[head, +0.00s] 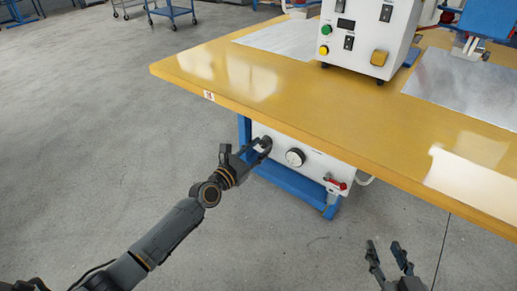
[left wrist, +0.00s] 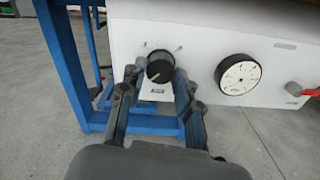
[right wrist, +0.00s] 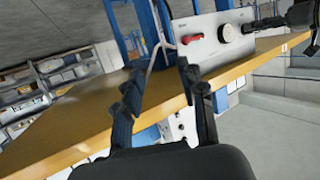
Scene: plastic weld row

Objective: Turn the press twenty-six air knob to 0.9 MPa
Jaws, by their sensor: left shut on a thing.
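The air knob (left wrist: 160,67) is a dark round knob with a pale pointer line, on the white panel (left wrist: 200,45) under the table. My left gripper (left wrist: 158,75) is shut on the knob, one finger on each side; in the head view the left gripper (head: 262,146) reaches the panel's left end and hides most of the knob. The pressure gauge (left wrist: 238,75), a white dial with a black rim, is right of the knob; it also shows in the head view (head: 295,157). Its needle is too small to read. My right gripper (head: 388,252) is open and empty, away from the panel.
A red lever valve (head: 336,183) sits at the panel's right end. The yellow tabletop (head: 300,105) overhangs the panel, with a white control box (head: 362,35) on it. A blue frame (head: 290,185) stands below.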

